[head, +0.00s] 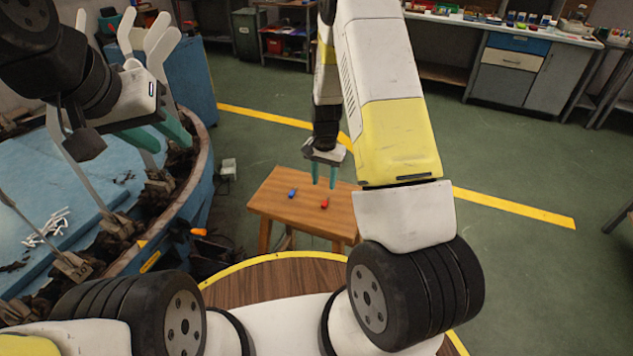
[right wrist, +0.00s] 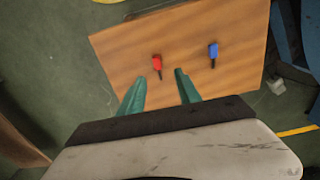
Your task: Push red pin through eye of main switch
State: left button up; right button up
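The red pin (head: 325,204) lies on a small wooden table (head: 272,207); in the right wrist view the red pin (right wrist: 157,61) lies beyond my fingertips, between their lines. My right gripper (head: 323,174) is open and empty above the table, apart from the pin; its teal fingers (right wrist: 158,88) are spread in the wrist view. My left gripper (head: 160,138) hangs at the left over the blue round machine, its teal fingers apart and empty. An orange piece (head: 198,232) sits at the machine's side; I cannot tell if it belongs to the main switch, and no eye is discernible.
A blue pin (head: 292,192) lies left of the red one, and shows in the wrist view (right wrist: 213,50). The blue round machine (head: 205,148) with upright white forms (head: 160,45) fills the left. Green floor beyond the table is clear; a workbench (head: 515,50) stands behind.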

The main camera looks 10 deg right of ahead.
aim_at(325, 203)
notch_tip(325, 203, down, 9)
jog(key=shift+s+d+r, duration=0.15)
jog(key=shift+r, duration=0.05)
grip_shut()
dwell(0.3)
